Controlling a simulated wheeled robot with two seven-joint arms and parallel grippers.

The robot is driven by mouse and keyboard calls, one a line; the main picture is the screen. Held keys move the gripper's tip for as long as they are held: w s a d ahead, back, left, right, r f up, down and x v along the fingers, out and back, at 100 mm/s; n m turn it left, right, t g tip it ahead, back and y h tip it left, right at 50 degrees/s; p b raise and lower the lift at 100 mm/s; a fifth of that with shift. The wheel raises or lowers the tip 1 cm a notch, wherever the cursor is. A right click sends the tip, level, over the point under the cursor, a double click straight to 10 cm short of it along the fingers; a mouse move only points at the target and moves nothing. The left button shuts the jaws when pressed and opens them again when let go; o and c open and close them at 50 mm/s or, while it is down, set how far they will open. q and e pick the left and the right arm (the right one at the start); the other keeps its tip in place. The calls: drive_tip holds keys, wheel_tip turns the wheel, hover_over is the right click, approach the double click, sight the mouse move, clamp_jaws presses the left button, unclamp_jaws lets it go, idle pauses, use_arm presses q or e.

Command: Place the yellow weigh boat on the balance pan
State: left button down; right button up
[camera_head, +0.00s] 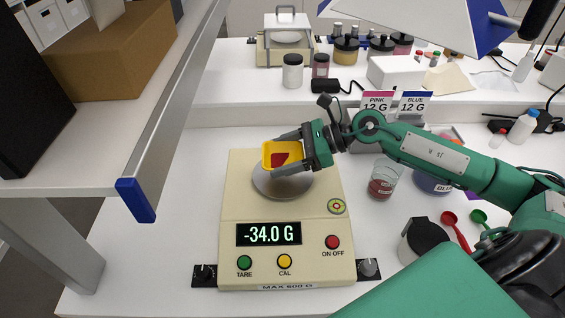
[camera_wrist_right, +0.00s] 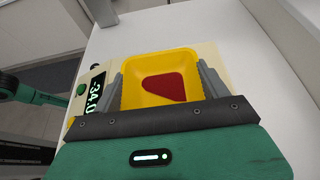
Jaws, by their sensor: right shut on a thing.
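The yellow weigh boat (camera_head: 296,146) with red powder (camera_head: 279,160) in it is over the round grey balance pan (camera_head: 283,186) in the head view. My right gripper (camera_head: 288,155) is shut on the boat, with one finger on each side. The boat (camera_wrist_right: 130,68) and its red powder (camera_wrist_right: 163,88) also fill the middle of the right wrist view. I cannot tell whether the boat touches the pan. The cream balance (camera_head: 235,205) reads -34.0 G. My left gripper is not in view.
Cards marked PINK (camera_head: 377,101) and BLUE (camera_head: 417,102) stand behind the arm. A glass with red contents (camera_head: 383,182), a black-lidded jar (camera_head: 425,240) and spoons lie to the right. A shelf (camera_head: 180,95) overhangs the left; the table left of the balance is clear.

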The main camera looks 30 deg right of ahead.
sight(283, 163)
wheel_tip(283, 163, down, 3)
drive_tip(key=shift+f+p, duration=0.15)
drive_tip(key=shift+p, duration=0.2)
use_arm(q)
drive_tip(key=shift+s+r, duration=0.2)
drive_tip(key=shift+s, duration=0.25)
use_arm(e)
drive_tip(key=shift+f, duration=0.15)
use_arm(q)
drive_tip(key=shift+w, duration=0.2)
use_arm(e)
drive_tip(key=o, duration=1)
drive_tip(key=shift+s, duration=0.1)
